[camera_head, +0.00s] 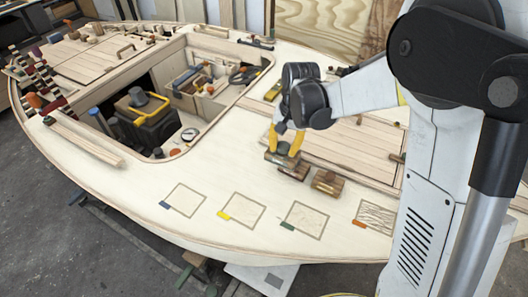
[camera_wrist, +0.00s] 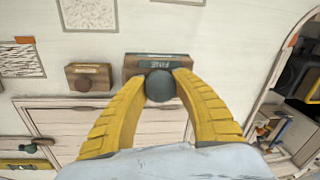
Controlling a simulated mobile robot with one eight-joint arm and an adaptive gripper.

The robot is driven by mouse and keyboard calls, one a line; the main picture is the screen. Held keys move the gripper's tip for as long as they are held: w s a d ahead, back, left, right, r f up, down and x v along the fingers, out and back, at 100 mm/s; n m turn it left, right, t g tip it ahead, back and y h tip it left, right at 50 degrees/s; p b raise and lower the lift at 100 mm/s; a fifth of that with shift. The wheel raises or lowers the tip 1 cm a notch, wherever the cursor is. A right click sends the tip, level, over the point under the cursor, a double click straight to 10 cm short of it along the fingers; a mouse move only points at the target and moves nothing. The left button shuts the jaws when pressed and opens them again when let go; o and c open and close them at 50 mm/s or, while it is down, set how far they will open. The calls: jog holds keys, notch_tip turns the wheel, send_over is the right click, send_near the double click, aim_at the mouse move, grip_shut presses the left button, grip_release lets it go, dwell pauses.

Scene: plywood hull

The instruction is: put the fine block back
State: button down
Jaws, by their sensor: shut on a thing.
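The fine block (camera_wrist: 135,66) is a brown wooden block with a teal label reading FINE and a round dark green knob (camera_wrist: 160,86). My gripper (camera_wrist: 160,88) is shut on that knob, one yellow finger on each side. In the head view my gripper (camera_head: 287,142) points down with the block (camera_head: 281,160) under its fingertips. Wood shows just below the block there; I cannot tell whether it touches it. Outlined squares lie along the near deck, tagged blue (camera_head: 183,200), yellow (camera_head: 242,209), green (camera_head: 304,219) and orange (camera_head: 376,217); the visible ones hold no block.
Another wooden knobbed block (camera_head: 327,182) sits just right of my gripper; it also shows in the wrist view (camera_wrist: 88,77). A planked hatch (camera_head: 345,145) lies behind. The open cockpit (camera_head: 160,105) with tools and a yellow-handled box is at left. The near deck is clear.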

jog(key=w+a+f+b, duration=0.1)
jog(key=w+f, duration=0.1)
jog(key=w, duration=0.1)
jog(key=w+a+f+b, duration=0.1)
jog(key=w+a+f, duration=0.1)
jog(key=w, duration=0.1)
jog(key=w+a+f+b, duration=0.1)
jog(key=w+a+f, duration=0.1)
jog(key=w+f, duration=0.1)
jog(key=shift+w+b, duration=0.4)
jog(key=shift+w, duration=0.2)
notch_tip(320, 180, down, 4)
jog(key=shift+f+b, duration=0.1)
jog(key=shift+b, duration=0.85)
jog(key=shift+r, duration=0.2)
jog(key=shift+f, duration=0.1)
jog(key=c, duration=1.4)
grip_release()
jog(key=shift+f, duration=0.1)
jog(key=shift+c, duration=0.2)
jog(key=o, duration=0.4)
